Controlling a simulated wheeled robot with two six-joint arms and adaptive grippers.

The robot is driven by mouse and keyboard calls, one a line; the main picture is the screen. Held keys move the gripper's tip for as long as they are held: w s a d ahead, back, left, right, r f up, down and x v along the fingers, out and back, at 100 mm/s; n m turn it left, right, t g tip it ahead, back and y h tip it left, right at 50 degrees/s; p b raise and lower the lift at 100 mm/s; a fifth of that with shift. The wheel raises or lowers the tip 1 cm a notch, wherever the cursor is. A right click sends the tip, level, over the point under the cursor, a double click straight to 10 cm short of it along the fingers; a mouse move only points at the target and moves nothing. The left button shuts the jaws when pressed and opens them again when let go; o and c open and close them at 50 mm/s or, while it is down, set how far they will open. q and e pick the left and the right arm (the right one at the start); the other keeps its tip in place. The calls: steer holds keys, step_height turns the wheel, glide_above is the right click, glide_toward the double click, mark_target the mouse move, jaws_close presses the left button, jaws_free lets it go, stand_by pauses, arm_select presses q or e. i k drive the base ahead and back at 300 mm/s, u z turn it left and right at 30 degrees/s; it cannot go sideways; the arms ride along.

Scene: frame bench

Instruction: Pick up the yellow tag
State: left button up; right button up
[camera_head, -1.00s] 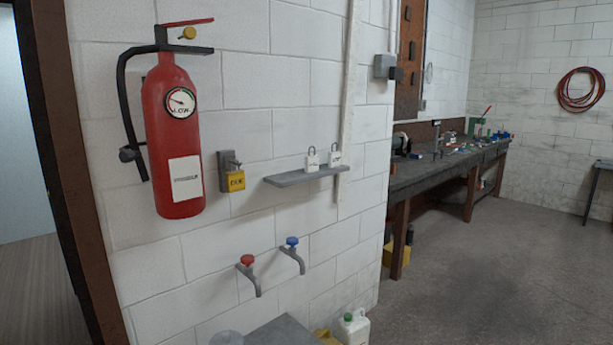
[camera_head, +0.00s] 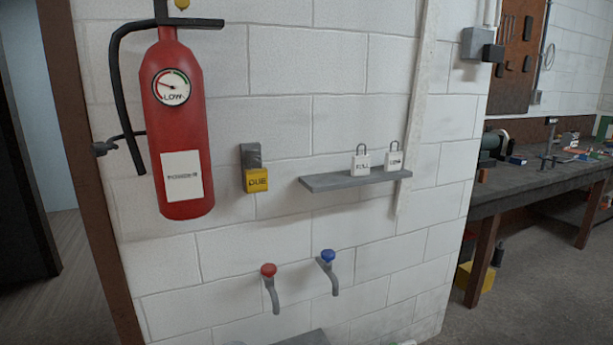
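The yellow tag (camera_head: 257,180) hangs on the white wall from a small grey holder (camera_head: 250,155). Dark lettering on it reads "DUE". It is just right of the red fire extinguisher (camera_head: 180,120), whose gauge reads "LOW". Two white padlock-like tags (camera_head: 361,163) (camera_head: 393,161) stand on a grey wall shelf (camera_head: 345,181) to the right of the yellow tag. Neither of my grippers is in view.
A red-knobbed tap (camera_head: 268,271) and a blue-knobbed tap (camera_head: 328,257) stick out of the wall below. A cluttered workbench (camera_head: 470,190) stands at right. A door opening is at far left. The wall around the yellow tag is mostly clear.

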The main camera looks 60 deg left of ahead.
mark_target(255, 179)
steer(key=u, duration=0.2)
steer(key=i, duration=1.05)
steer(key=u, duration=1.25)
steer(key=i, duration=0.7)
steer(key=u, duration=0.75)
